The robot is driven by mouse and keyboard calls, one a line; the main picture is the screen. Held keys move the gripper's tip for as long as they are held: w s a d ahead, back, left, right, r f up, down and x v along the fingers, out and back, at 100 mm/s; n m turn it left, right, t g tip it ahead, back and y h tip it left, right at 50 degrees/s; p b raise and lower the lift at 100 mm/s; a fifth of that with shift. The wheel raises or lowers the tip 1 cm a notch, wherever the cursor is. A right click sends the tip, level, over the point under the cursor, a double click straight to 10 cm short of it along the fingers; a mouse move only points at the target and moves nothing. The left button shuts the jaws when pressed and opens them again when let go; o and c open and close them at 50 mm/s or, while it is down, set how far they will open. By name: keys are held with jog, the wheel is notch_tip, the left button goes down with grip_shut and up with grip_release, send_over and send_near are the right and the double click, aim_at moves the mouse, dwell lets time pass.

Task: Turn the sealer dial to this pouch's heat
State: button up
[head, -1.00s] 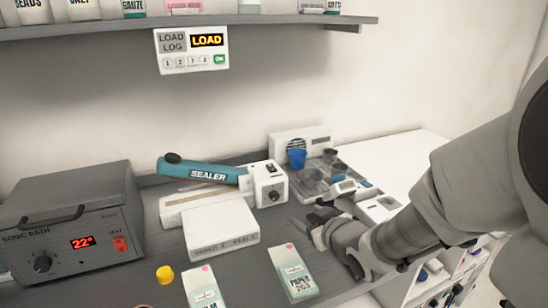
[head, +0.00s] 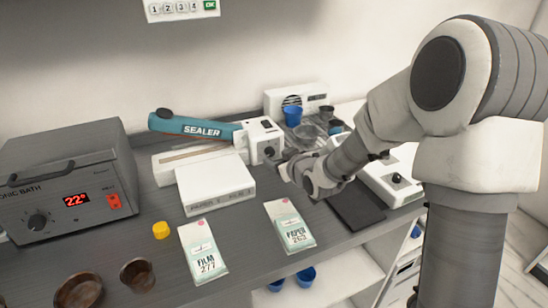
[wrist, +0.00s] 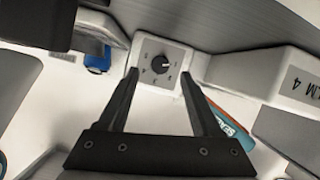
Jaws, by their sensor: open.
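The sealer (head: 210,128) has a teal lever and a white body, with a black dial (head: 269,152) on its end face. In the wrist view the dial (wrist: 159,64) has small marks around it and a pale pointer line; its setting is too small to read surely. My gripper (head: 283,172) is in front of that face. In the wrist view its black fingers (wrist: 158,74) are apart, one to each side of the dial, with no clear contact. A white box (head: 215,185) before the sealer carries lettering; "LM 4" shows in the wrist view (wrist: 296,90).
Packs marked FILM 277 (head: 204,252) and PAPER 263 (head: 290,227) lie at the front. A sonic bath (head: 70,185) reading 22° stands left, near a yellow cap (head: 160,230) and brown bowls (head: 137,275). Cups, including a blue one (head: 292,114), stand behind my gripper.

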aim_at(271, 154)
jog(key=shift+x, duration=2)
jog(key=shift+s, duration=0.1)
jog(key=shift+c, duration=0.2)
grip_shut()
